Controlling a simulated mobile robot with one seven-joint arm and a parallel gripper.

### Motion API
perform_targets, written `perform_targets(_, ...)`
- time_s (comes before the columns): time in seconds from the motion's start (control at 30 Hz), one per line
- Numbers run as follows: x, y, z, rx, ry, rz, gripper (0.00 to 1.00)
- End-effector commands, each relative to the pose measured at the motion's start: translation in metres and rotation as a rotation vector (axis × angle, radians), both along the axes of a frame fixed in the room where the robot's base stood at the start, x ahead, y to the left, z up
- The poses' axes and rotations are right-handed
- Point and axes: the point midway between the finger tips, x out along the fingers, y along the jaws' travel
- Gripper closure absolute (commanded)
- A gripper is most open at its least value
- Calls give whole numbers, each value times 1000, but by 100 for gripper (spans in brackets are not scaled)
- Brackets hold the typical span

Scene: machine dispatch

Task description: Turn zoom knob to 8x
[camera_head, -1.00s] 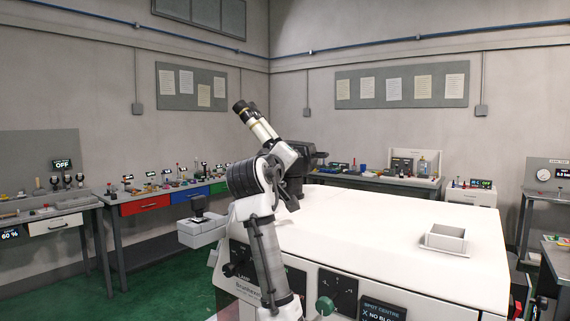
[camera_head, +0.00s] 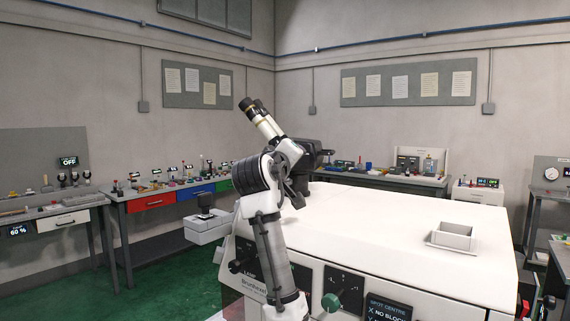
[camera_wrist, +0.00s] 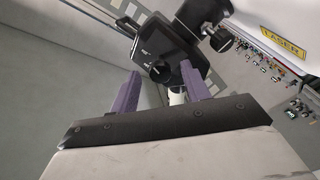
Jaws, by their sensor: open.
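A dark housing (camera_wrist: 165,48) on the microscope shows in the wrist view, with a small round black knob (camera_wrist: 160,72) on its face. It carries small white markings that I cannot read, so I cannot tell for sure that this is the zoom knob. My gripper (camera_wrist: 160,68) has its two purple fingers spread, with the knob showing between the tips. Nothing is held, and I cannot tell how far the knob is from them. In the head view the microscope's black body (camera_head: 309,153) and pale eyepiece tubes (camera_head: 262,118) stand behind my arm, which hides part of them.
The white machine top (camera_head: 370,220) carries a small square tray (camera_head: 455,235). A green knob (camera_head: 331,302) and a black knob (camera_head: 236,267) are on its front. A second black knob (camera_wrist: 221,40) is right of the housing. Benches line the walls.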

Motion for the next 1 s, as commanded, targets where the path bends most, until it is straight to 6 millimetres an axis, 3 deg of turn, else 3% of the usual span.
perform_targets(0.6,-114,35,-2,-1,-4,2,53)
perform_targets(0.8,-128,39,-1,-1,-2,2,53)
perform_targets(1.0,-129,39,0,0,-1,2,53)
